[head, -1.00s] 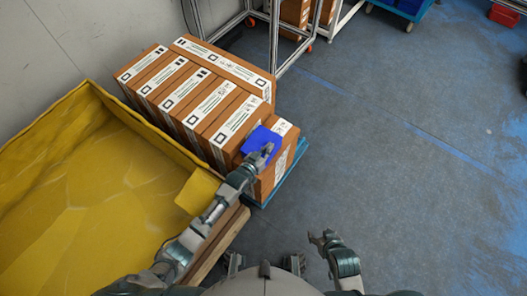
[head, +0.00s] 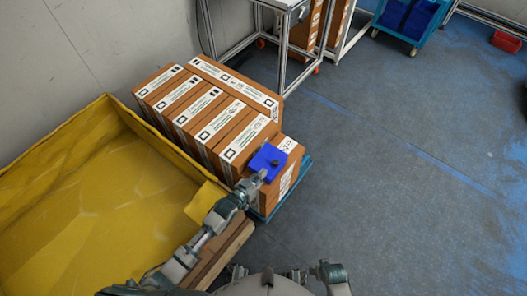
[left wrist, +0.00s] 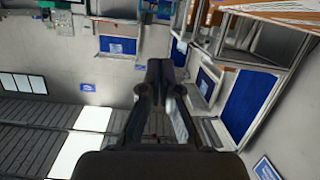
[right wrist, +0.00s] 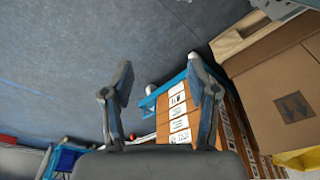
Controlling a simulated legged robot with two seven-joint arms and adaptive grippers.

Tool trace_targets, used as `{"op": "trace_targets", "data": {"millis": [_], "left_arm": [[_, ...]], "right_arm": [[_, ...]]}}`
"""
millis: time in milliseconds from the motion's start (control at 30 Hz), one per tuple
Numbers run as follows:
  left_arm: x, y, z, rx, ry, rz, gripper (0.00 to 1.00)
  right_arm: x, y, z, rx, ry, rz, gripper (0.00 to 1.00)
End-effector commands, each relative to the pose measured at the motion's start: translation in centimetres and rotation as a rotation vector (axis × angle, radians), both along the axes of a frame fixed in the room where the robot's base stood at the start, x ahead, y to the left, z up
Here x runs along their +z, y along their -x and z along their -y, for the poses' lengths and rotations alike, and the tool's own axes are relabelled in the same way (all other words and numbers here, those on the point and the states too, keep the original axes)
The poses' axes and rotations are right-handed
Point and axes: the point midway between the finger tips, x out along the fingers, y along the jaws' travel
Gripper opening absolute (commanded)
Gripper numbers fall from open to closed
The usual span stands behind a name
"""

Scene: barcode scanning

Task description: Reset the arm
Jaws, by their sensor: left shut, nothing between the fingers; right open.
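My left gripper (head: 261,175) is shut and empty at the lower edge of a flat blue piece (head: 270,155) at the near end of the cartons; I cannot tell if they touch. In the left wrist view the left fingers (left wrist: 160,70) are closed together with nothing between them, facing a wall and equipment. My right gripper (head: 328,272) is low at the bottom edge of the head view. In the right wrist view its fingers (right wrist: 160,75) are spread and empty above the floor.
Brown cartons (head: 195,112) with white labels stand on a blue base (head: 300,178). A yellow bin (head: 70,215) is on the left. A metal frame (head: 283,55) and a blue cart (head: 405,25) stand behind. The floor on the right (head: 410,170) is clear.

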Motion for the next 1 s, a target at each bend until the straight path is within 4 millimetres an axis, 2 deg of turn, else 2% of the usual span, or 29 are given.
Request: {"op": "trace_targets", "data": {"millis": [167, 267, 333, 467, 500, 567, 600, 700, 833, 900, 1000], "left_arm": [[-0.9, 0.5, -0.4, 0.009, -0.013, -0.024, 0.00], [-3.9, 2.1, -1.7, 0.041, -0.055, -0.107, 0.00], [-7.2, 4.2, -3.2, 0.074, -0.107, -0.205, 0.00], [-14.3, 10.3, -6.9, 0.142, -0.224, -0.429, 0.00], [-16.4, 12.6, -8.1, 0.160, -0.258, -0.500, 0.00], [-19.0, 16.2, -9.7, 0.183, -0.307, -0.603, 0.00], [-20.6, 18.7, -10.8, 0.197, -0.339, -0.673, 0.00], [-23.7, 24.8, -13.1, 0.225, -0.408, -0.828, 0.00], [-25.9, 31.0, -15.2, 0.245, -0.473, -0.975, 0.00], [-26.5, 33.2, -15.9, 0.252, -0.497, -1.028, 0.00], [-26.9, 35.0, -16.5, 0.256, -0.515, -1.069, 0.00]], "right_arm": [[-0.2, 0.0, 0.0, 0.000, 0.000, 0.000, 0.59], [-1.1, 0.2, 0.0, 0.001, 0.000, -0.004, 0.59], [-2.0, 0.5, 0.0, 0.003, 0.001, -0.009, 0.59], [-4.1, 1.2, 0.1, 0.005, 0.003, -0.016, 0.59], [-4.7, 1.4, 0.2, 0.006, 0.002, -0.017, 0.59], [-5.6, 1.9, 0.2, 0.007, 0.003, -0.022, 0.59], [-6.1, 2.2, 0.3, 0.007, 0.004, -0.024, 0.59], [-7.3, 2.8, 0.4, 0.009, 0.004, -0.029, 0.59], [-8.4, 3.5, 0.5, 0.011, 0.005, -0.032, 0.59], [-8.7, 3.8, 0.5, 0.011, 0.004, -0.034, 0.59], [-9.1, 4.0, 0.5, 0.012, 0.005, -0.036, 0.59]]}}
